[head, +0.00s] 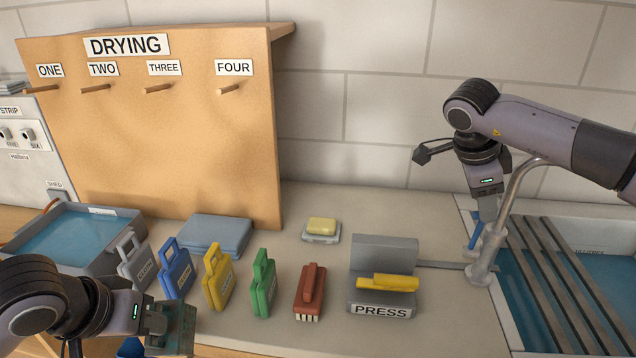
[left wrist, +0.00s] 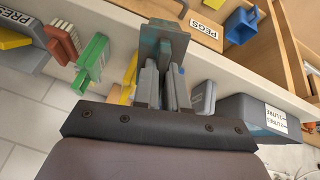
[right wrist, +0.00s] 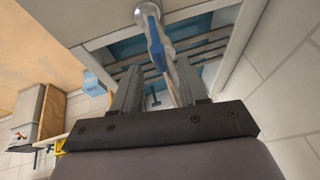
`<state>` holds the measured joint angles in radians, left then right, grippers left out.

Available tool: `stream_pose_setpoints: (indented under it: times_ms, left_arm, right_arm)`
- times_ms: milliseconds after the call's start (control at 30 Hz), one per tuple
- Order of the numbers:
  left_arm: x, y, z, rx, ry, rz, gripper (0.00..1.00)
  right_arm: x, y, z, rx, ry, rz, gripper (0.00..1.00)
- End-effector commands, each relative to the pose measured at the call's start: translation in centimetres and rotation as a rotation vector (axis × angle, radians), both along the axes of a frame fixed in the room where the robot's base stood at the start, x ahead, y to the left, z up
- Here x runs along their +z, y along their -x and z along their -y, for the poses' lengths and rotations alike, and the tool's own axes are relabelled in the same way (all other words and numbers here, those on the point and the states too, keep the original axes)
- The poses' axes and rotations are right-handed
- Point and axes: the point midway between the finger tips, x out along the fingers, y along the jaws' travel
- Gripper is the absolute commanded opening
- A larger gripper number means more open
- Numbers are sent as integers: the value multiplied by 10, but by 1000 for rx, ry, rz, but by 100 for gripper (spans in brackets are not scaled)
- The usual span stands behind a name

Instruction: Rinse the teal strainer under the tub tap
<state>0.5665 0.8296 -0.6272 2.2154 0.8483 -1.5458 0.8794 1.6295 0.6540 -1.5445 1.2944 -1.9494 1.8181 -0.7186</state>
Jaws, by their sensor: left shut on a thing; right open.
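The teal strainer (head: 178,326) is a dark teal, box-like piece at the lower left of the head view. My left gripper (head: 158,322) is shut on it; the left wrist view shows the strainer (left wrist: 162,40) at the fingertips. The tub tap (head: 510,200) is a curved metal spout with a blue lever (head: 475,234), at the near-left rim of the tub (head: 510,318). My right gripper (head: 484,208) is open and points down just above the lever. In the right wrist view the blue lever (right wrist: 156,45) shows between the open fingers (right wrist: 152,85); contact cannot be told.
Dark bars (head: 560,290) cross the tub's water. Grey, blue, yellow and green handled tags (head: 264,285), a red brush (head: 309,292) and a PRESS block (head: 382,308) line the counter. A drying board (head: 150,120) stands behind; a water tray (head: 135,228) is left.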

Motion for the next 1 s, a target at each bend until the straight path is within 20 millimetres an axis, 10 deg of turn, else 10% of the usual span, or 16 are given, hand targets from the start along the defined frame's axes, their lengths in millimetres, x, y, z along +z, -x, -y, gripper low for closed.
stream_pose_setpoints:
  times_ms: [567,733,1000]
  left_arm:
    - [6,0,0,0,0,0,0]
    - [6,0,0,0,0,0,0]
    - [1,0,0,0,0,0,0]
  right_arm:
    - [-30,-3,14,1,0,0,43]
    - [-30,-3,14,0,0,0,0]
    - [-32,-4,14,0,5,19,0]
